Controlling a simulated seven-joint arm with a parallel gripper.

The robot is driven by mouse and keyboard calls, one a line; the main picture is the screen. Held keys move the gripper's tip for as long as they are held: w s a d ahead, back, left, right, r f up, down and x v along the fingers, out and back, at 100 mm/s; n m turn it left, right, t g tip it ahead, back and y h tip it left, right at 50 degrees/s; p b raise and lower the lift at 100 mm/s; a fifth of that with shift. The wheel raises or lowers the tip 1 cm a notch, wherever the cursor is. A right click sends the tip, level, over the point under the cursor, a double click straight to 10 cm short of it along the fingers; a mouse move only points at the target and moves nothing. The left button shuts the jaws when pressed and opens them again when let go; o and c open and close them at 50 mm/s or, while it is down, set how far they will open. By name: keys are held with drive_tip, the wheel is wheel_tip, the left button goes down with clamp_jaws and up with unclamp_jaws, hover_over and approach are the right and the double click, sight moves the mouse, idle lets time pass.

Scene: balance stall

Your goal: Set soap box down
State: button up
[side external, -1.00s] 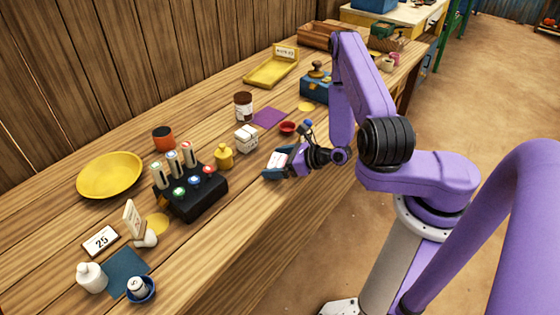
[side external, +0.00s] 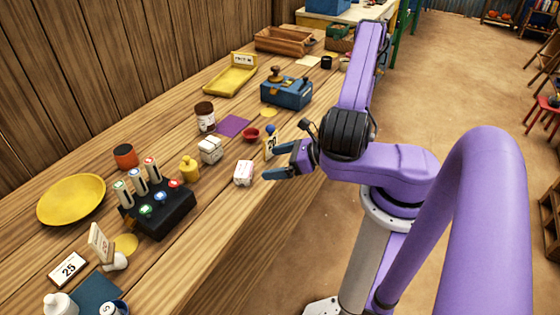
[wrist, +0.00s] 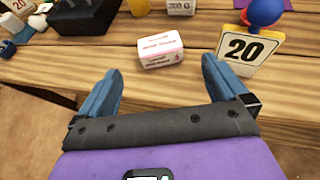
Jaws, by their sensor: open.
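The soap box (side external: 243,173) is a small white box with reddish print. It rests on the wooden table (side external: 215,235) near its front edge. In the wrist view the soap box (wrist: 160,49) lies just beyond my fingertips, apart from both. My gripper (side external: 272,161) is open and empty, to the right of the box in the side view. Its two blue fingers also show in the wrist view (wrist: 160,66), with a clear gap between them.
A "20" card (wrist: 243,47) with a blue ball stands close by the right finger. A white block (side external: 210,150), red dish (side external: 250,135), yellow bottle (side external: 189,170) and black stand (side external: 160,212) are nearby. Bare table lies left of the soap box.

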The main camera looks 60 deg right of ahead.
drive_tip(key=shift+s+r, duration=0.2)
drive_tip(key=shift+s, duration=0.15)
drive_tip(key=w+a+r+n+g+y, duration=0.2)
drive_tip(key=a+r+n+g+y, duration=0.7)
drive_tip(key=n, duration=0.8)
drive_tip(key=s+r+n+g+h, duration=0.1)
drive_tip(key=s+r+n+h, duration=0.2)
drive_tip(key=n, duration=0.6)
drive_tip(key=s+a+r+n+g+h, duration=0.1)
drive_tip(key=s+r+n+h, duration=0.2)
drive_tip(key=s+n+h, duration=0.2)
drive_tip(key=s+a+r+n+g+h, duration=0.1)
drive_tip(key=s+r+n+h, duration=0.2)
drive_tip(key=s+n, duration=0.6)
drive_tip(key=n+h, duration=0.1)
drive_tip(key=n, duration=0.4)
drive_tip(key=shift+s+r, duration=0.2)
drive_tip(key=shift+r, duration=0.05)
